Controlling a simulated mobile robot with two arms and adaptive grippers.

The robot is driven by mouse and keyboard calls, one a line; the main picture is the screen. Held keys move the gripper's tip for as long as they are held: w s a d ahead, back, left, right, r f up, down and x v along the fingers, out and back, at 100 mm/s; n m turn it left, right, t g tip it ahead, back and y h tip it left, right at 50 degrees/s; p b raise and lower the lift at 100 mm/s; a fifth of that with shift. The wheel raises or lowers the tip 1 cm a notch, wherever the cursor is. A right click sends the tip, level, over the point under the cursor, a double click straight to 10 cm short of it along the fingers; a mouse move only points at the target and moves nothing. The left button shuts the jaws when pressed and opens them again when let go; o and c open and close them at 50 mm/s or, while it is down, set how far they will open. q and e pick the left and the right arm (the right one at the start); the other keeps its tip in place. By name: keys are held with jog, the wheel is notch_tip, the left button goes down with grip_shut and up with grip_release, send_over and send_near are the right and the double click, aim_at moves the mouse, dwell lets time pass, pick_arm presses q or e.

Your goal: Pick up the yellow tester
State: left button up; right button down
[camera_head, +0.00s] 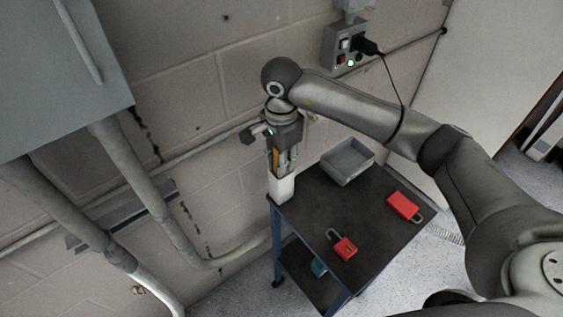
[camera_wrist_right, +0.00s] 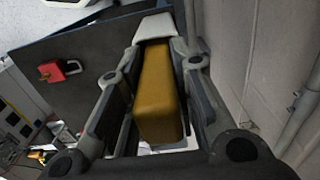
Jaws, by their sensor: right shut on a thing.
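The yellow tester (camera_wrist_right: 158,95) is upright between the two fingers of my right gripper (camera_wrist_right: 160,85) in the right wrist view. My right gripper is shut on it. In the head view the right gripper (camera_head: 284,160) points down over the left back corner of the cart, and only a thin strip of the tester (camera_head: 276,158) shows between its parts. A white piece (camera_head: 281,190) shows just below the gripper at the cart's corner; I cannot tell whether the tester still touches it. My left gripper is not in view.
The dark-topped cart (camera_head: 310,205) carries a grey bin (camera_head: 347,162), a red padlock (camera_head: 344,247) and another red item (camera_head: 403,206). A block wall with conduits (camera_head: 160,205) and a grey cabinet (camera_head: 60,70) is close on the left. A control box (camera_head: 345,45) with a black plug is above.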

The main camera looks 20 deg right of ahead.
notch_tip(320, 180, up, 8)
jog(key=b, duration=0.2)
jog(key=shift+b, duration=0.35)
notch_tip(320, 180, up, 9)
jog(key=shift+b, duration=0.4)
jog(key=shift+r, duration=0.1)
